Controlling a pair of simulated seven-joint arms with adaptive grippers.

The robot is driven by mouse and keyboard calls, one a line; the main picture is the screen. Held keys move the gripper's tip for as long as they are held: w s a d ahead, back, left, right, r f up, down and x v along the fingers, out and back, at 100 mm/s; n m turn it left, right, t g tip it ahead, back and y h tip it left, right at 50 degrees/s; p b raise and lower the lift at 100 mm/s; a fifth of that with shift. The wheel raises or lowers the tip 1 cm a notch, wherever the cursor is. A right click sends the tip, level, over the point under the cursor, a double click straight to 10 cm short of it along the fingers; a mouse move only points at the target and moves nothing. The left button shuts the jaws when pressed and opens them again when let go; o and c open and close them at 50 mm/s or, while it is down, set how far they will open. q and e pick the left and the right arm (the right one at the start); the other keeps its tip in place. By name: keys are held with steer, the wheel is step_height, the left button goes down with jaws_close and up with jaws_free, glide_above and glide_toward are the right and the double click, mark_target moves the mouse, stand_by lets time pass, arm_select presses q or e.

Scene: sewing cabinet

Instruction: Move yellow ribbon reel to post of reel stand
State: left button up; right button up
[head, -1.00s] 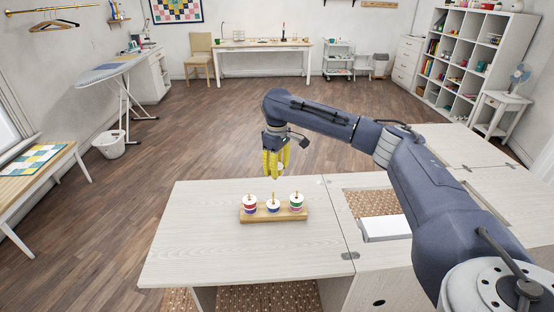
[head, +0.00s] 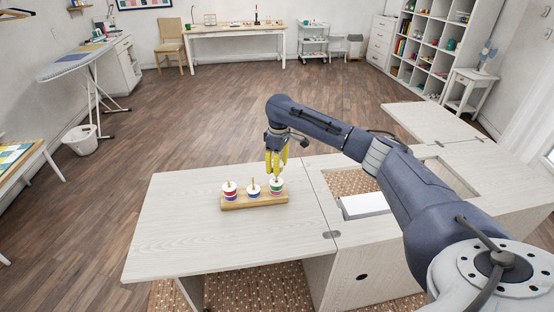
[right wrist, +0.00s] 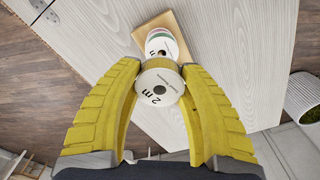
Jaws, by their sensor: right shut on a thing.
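The yellow ribbon reel (right wrist: 158,86) has a white face marked "2 m" and a yellow edge. In the right wrist view it sits between the yellow fingers of my right gripper (right wrist: 158,92), which is shut on it. In the head view my right gripper (head: 276,172) is at the right end of the wooden reel stand (head: 253,202), and its fingers largely hide the reel. The stand carries a red and purple stack (head: 230,191) on the left, a lower blue reel (head: 253,191) in the middle, and a green and pink stack (head: 277,187) on the right. My left gripper is out of view.
The stand is on a pale wooden cabinet top (head: 180,225) with clear room left and in front of it. Right of it is a rectangular opening (head: 350,182) in the top. A white bin (right wrist: 304,98) shows at the right edge of the wrist view.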

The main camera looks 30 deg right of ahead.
steer(key=shift+f, duration=2.25)
stand_by(0.8)
steer(key=o, duration=1.1)
step_height(320, 180, up, 12)
steer(key=shift+s+d+r, duration=0.1)
steer(key=shift+s, duration=0.05)
